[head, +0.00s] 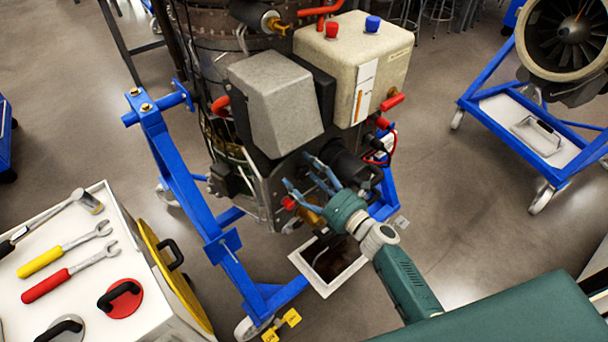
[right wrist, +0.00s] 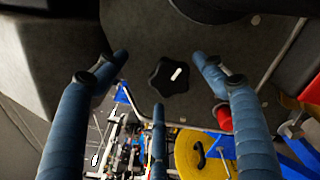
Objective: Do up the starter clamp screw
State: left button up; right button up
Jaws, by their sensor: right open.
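My right gripper (head: 310,176) is open at the lower side of the engine, beside a black cylindrical part (head: 354,170) that may be the starter. In the right wrist view its blue fingers (right wrist: 165,75) are spread on both sides of the knob, with a third below. They look apart from it. My left gripper is not in view.
The engine hangs in a blue stand (head: 180,165) with a beige tank (head: 352,65) and grey box (head: 275,100) above my gripper. A white-rimmed tray (head: 318,288) lies below. A white cart (head: 140,325) with tools stands at left.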

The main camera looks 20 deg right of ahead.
aim_at(304, 175)
jog(key=shift+s+d+f, duration=0.3)
jog(key=shift+s+f, duration=0.45)
jog(key=shift+s, duration=0.1)
jog(key=shift+s+d+r+p, duration=0.25)
jog(key=shift+s+d+p, duration=0.15)
jog(key=shift+s+d, duration=0.55)
jog(key=shift+s, duration=0.35)
jog(key=shift+a+r, duration=0.1)
jog(key=shift+r, duration=0.05)
